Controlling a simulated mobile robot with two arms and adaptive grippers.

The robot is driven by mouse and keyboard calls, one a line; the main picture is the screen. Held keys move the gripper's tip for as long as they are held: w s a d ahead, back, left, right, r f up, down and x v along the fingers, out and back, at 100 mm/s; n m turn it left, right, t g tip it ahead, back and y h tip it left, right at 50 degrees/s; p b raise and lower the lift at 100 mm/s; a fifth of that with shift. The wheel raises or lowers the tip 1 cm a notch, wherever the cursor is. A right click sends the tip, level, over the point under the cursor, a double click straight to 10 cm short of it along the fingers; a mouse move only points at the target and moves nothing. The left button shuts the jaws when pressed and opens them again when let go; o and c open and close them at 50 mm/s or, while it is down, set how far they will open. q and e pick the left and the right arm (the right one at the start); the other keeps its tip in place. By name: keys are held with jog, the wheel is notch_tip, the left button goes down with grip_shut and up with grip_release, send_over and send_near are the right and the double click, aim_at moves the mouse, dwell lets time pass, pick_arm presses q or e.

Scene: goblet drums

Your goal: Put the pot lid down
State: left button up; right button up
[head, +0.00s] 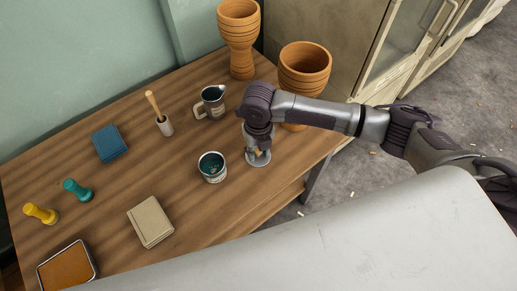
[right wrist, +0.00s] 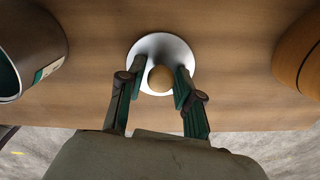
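The pot lid is a pale round disc (head: 258,160) with a small wooden knob, near the right part of the wooden table. In the right wrist view the white disc (right wrist: 160,44) lies flat to the view, with its round knob (right wrist: 160,80) between my fingers. My right gripper (head: 257,148) points down over the lid. In the right wrist view its two fingertips (right wrist: 160,77) close on both sides of the knob. The lid is at or very near the tabletop; I cannot tell whether it touches. My left gripper is not in view.
A metal cup (head: 212,167) with a teal inside stands just left of the lid. A metal pitcher (head: 211,102) and two wooden goblet drums (head: 240,35) (head: 304,70) stand behind. A beige box (head: 150,222) lies front left. Bare wood lies between these things.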

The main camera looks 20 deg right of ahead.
aim_at(258, 151)
jog(key=shift+o, duration=0.7)
notch_tip(258, 151, up, 12)
jog(key=p, duration=0.1)
jog(key=shift+r, duration=0.2)
jog(key=shift+f, duration=0.1)
